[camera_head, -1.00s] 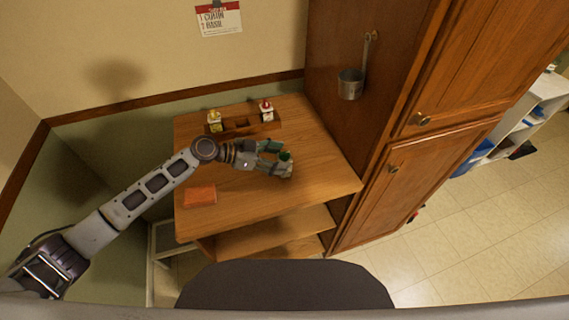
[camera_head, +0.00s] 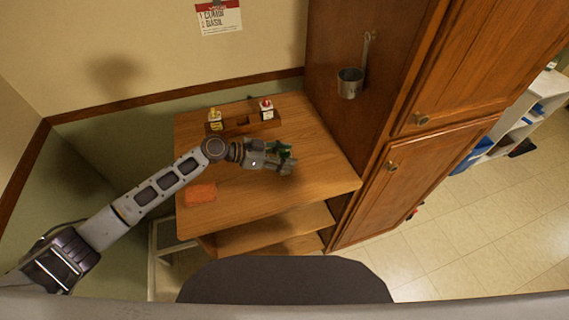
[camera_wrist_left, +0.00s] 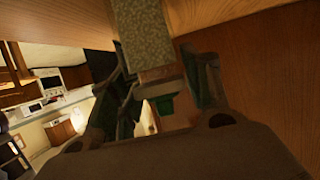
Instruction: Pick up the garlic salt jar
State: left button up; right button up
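A small jar with a green cap is between the fingers of my left gripper (camera_head: 284,157), above the right part of the wooden table. In the left wrist view the jar (camera_wrist_left: 141,35) shows speckled pale green contents, a brownish band and a green part near the palm. My left gripper's fingers (camera_wrist_left: 165,85) lie on both sides of it and look closed on it. The jar's label cannot be read, so I cannot confirm that it is garlic salt. In the head view the gripper hides most of the jar. My right gripper is not in view.
A wooden rack (camera_head: 243,124) at the table's back holds a yellow-capped jar (camera_head: 215,119) and a red-capped jar (camera_head: 266,109). An orange-red block (camera_head: 200,194) lies at the table's front left. A tall wooden cabinet (camera_head: 400,130) borders the table's right side. The table (camera_head: 320,165) is otherwise mostly clear.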

pick_arm(q)
jog(key=c, duration=0.6)
jog(key=shift+o, duration=0.2)
jog(key=shift+r, duration=0.1)
notch_tip(320, 180, up, 8)
jog(key=shift+r+b, duration=0.2)
jog(key=shift+b, duration=0.6)
jog(key=shift+r, duration=0.7)
